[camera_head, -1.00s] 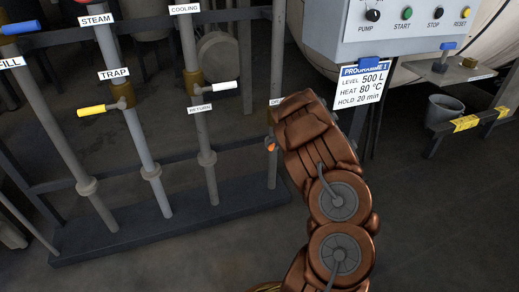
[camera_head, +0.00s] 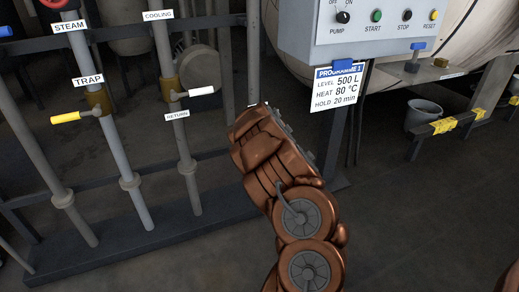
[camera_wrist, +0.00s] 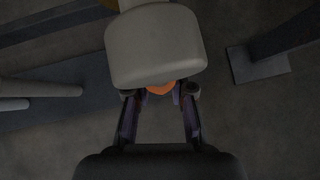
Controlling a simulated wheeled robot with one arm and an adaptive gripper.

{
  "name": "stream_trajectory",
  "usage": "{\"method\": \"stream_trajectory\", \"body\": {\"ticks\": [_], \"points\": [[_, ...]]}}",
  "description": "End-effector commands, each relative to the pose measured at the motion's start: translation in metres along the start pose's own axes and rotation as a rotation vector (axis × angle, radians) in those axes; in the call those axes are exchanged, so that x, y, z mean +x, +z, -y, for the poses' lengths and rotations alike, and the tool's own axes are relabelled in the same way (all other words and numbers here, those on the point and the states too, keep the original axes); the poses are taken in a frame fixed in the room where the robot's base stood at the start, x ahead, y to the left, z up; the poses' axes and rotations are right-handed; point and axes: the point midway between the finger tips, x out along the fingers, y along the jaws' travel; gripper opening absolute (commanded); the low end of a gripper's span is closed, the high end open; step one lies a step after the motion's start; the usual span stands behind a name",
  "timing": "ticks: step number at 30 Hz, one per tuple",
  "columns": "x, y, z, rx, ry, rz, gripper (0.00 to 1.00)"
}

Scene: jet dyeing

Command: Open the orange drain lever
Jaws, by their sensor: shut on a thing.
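In the wrist view, the orange drain lever (camera_wrist: 160,88) shows as a small orange patch between the fingertips of my gripper (camera_wrist: 160,92). The fingers are shut on it from both sides. A large pale grey rounded part (camera_wrist: 155,45) sits just beyond and covers most of the lever, so its angle cannot be told. In the head view my brown arm hides the lever and my gripper.
In the head view, a pipe rack carries a yellow trap lever (camera_head: 65,120), a white return lever (camera_head: 201,91) and a blue lever (camera_head: 5,31). A control panel (camera_head: 375,22) with a programme card (camera_head: 336,90) hangs close right of my arm. A bucket (camera_head: 422,113) stands at right.

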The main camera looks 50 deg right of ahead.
Motion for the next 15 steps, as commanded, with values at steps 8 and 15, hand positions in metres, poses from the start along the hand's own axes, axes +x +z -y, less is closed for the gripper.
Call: {"method": "stream_trajectory", "body": {"ticks": [8,15], "points": [[-0.0007,-0.0006,0.0053,0.003,-0.008,0.0,0.31],[-0.0003,-0.0002,0.0021,0.001,-0.003,0.0,0.49]]}}
